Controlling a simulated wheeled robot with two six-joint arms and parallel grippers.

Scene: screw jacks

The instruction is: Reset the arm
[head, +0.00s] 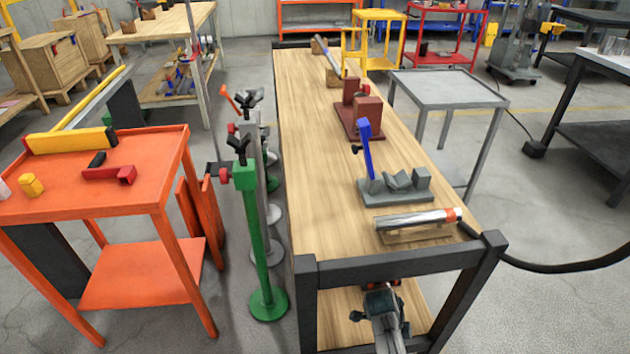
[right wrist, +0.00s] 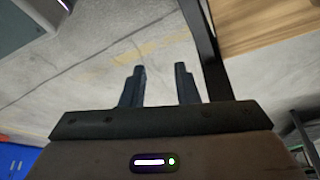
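My right gripper (right wrist: 160,72) shows in the right wrist view with its two dark fingers apart and nothing between them. Grey concrete floor lies beyond the fingers. Neither of my grippers can be made out in the head view. A green stand (head: 258,240) with a round base stands on the floor left of the wooden bench (head: 310,150). Several more stands are lined up behind it, partly hidden by one another. My right gripper touches none of them in the right wrist view.
An orange cart (head: 140,260) stands at the left with a yellow level (head: 70,140) and a red tool (head: 110,174) on top. The bench carries a grey fixture with a blue lever (head: 365,150) and a silver cylinder (head: 415,219). A grey table (head: 445,88) stands right of it.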

